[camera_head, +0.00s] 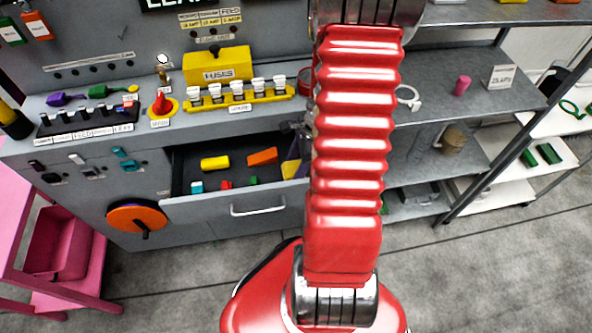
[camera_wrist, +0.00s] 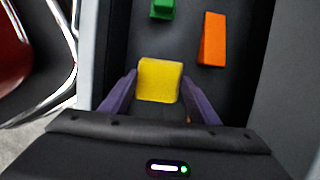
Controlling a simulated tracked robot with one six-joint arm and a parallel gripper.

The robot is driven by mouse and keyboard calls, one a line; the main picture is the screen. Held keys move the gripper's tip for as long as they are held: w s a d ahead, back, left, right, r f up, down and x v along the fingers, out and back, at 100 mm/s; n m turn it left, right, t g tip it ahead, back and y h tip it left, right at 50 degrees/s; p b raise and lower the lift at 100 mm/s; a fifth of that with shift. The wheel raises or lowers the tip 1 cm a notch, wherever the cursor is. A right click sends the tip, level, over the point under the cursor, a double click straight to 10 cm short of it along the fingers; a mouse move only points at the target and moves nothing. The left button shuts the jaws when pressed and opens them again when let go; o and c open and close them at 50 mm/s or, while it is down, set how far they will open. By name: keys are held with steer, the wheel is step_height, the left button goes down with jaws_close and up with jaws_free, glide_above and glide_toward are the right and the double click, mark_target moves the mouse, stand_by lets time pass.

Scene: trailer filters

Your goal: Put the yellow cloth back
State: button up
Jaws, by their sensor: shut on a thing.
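The yellow cloth (camera_wrist: 160,80), a squarish yellow piece, sits between the two purple fingers of my gripper (camera_wrist: 159,78) in the wrist view. The gripper is shut on it, over the dark inside of an open drawer (camera_wrist: 140,30). In the head view, a yellow patch (camera_head: 291,168) shows by the gripper at the drawer's right end, partly hidden by my red arm. I cannot tell whether the cloth touches the drawer floor.
The drawer (camera_head: 258,209) also holds an orange block (camera_head: 262,157), another yellow block (camera_head: 214,163) and small teal, red and green pieces. Above is a grey counter with a yellow fuse rack (camera_head: 240,98). Metal shelves (camera_head: 470,105) stand right; a pink stand (camera_head: 60,245) is left.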

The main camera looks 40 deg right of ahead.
steer(key=shift+f, duration=1.55)
steer(key=o, duration=1)
steer(key=shift+c, duration=0.2)
steer(key=v, duration=1.2)
